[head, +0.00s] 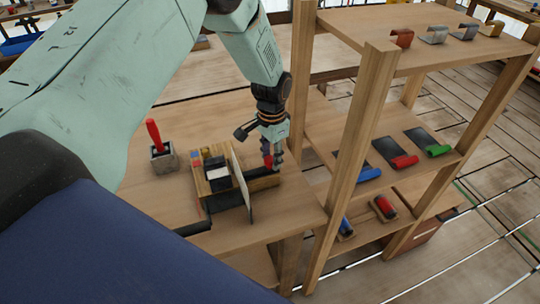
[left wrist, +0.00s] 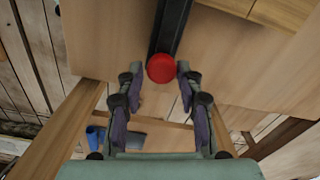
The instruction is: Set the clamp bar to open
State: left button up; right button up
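The clamp bar (left wrist: 172,28) is a dark bar with a round red knob (left wrist: 160,68) at its near end in the left wrist view. In the head view the bar shows on a wooden fixture (head: 217,185), partly hidden by a thin upright plate (head: 241,182) and my gripper. My left gripper (head: 269,160) points down at the knob end. My right gripper is not in view.
A block with a red upright handle (head: 154,137) stands left of the fixture on the wooden bench (head: 165,200). A wooden shelf rack (head: 345,150) with a tall post stands close on the right. It holds coloured cylinders on dark plates and several small metal brackets.

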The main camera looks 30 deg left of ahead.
pick_arm(q)
jog(key=shift+o, duration=1.2)
jog(key=shift+a, duration=0.1)
jog(key=shift+s, duration=0.1)
notch_tip(320, 180, up, 12)
jog(key=shift+s+a, duration=0.1)
